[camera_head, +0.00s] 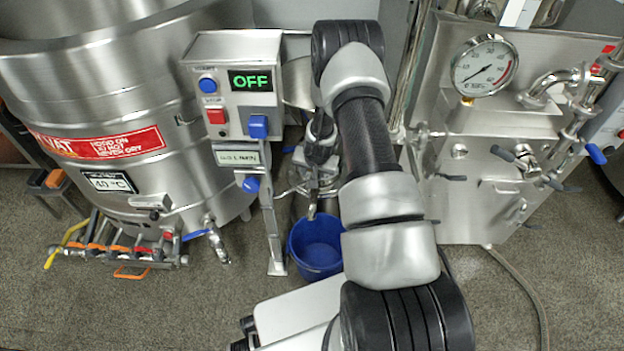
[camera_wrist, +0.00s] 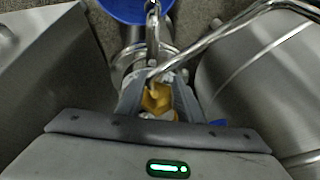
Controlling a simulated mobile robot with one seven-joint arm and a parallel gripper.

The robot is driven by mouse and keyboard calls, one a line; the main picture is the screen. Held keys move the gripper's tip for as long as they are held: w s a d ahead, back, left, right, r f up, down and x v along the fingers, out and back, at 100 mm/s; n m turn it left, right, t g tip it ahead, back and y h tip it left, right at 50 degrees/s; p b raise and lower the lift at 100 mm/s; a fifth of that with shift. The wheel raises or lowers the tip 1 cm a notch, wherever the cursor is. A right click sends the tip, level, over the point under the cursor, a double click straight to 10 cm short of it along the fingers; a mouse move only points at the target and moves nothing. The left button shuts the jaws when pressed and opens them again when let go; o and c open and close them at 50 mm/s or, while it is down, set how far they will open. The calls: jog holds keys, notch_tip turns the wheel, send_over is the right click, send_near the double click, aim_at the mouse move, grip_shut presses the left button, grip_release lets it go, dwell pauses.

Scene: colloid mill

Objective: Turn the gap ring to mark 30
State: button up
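The mill (camera_head: 318,172) is a small steel machine behind my arm, above a blue bucket. In the wrist view its steel body (camera_wrist: 128,62) and a thin pipe lie just beyond my gripper (camera_wrist: 158,82). The two grey fingers stand apart, one on each side of a yellow-gold part (camera_wrist: 157,98). I cannot tell whether they touch it, or whether it belongs to the gap ring. In the head view the gripper (camera_head: 322,135) is small and partly hidden at the mill. The gap ring's marks cannot be read in either view.
A control box (camera_head: 236,85) on a post reads OFF and has blue and red buttons. A large steel vat (camera_head: 95,100) stands left. A steel unit with a gauge (camera_head: 484,66) stands right. The blue bucket (camera_head: 318,248) is below the mill. Floor in front is mostly clear.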

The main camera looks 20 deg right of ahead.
jog(key=shift+b+x, duration=0.45)
jog(key=shift+x, duration=1.75)
jog(key=shift+c, duration=0.4)
grip_shut()
